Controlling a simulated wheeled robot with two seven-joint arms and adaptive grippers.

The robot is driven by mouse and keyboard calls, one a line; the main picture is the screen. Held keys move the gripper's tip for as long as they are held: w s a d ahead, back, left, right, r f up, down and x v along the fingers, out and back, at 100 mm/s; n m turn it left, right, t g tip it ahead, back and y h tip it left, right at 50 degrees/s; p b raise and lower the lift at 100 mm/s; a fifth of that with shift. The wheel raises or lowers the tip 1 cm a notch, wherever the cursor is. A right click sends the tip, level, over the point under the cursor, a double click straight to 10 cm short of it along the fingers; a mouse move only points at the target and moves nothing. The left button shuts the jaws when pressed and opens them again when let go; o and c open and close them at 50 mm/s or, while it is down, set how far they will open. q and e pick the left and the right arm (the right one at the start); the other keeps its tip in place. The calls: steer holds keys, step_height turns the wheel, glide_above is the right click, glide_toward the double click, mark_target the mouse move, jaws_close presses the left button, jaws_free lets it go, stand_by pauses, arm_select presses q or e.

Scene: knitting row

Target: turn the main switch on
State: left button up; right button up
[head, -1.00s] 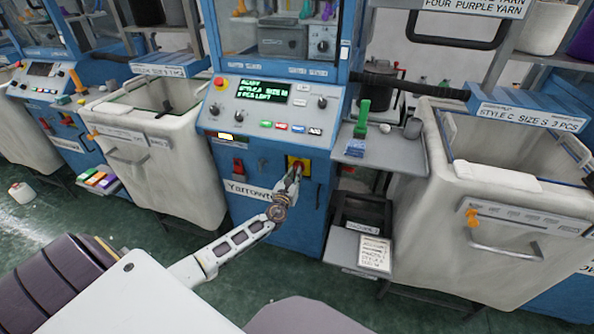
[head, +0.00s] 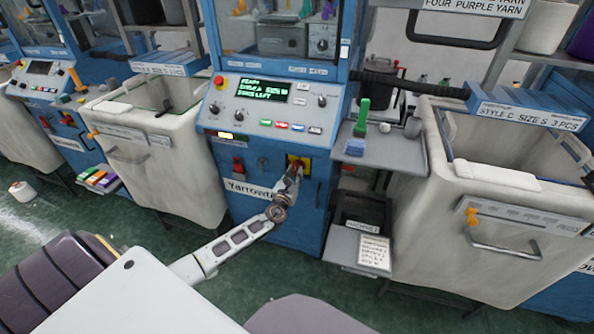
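The main switch (head: 304,160) is a red rotary knob on a yellow plate, low on the front of the blue knitting machine (head: 225,115). Its lower left part is covered by my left gripper (head: 297,172), which comes up from below and is at the knob. The fingers are small and partly hidden, so I cannot tell whether they are closed on the knob. Above the switch, the machine's display (head: 262,90) is lit with green text. My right gripper is not in view.
Canvas bins stand on the left (head: 155,165) and right (head: 500,215) of the machine. A small grey shelf (head: 395,152) with a green-handled brush (head: 361,118) juts out right of the switch. A lower tray (head: 345,250) holds a paper note. Green floor is open in front.

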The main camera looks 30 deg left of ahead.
arm_select(q)
steer(key=shift+p+v, duration=0.65)
steer(key=shift+v, duration=2.1)
steer(key=shift+s, duration=0.1)
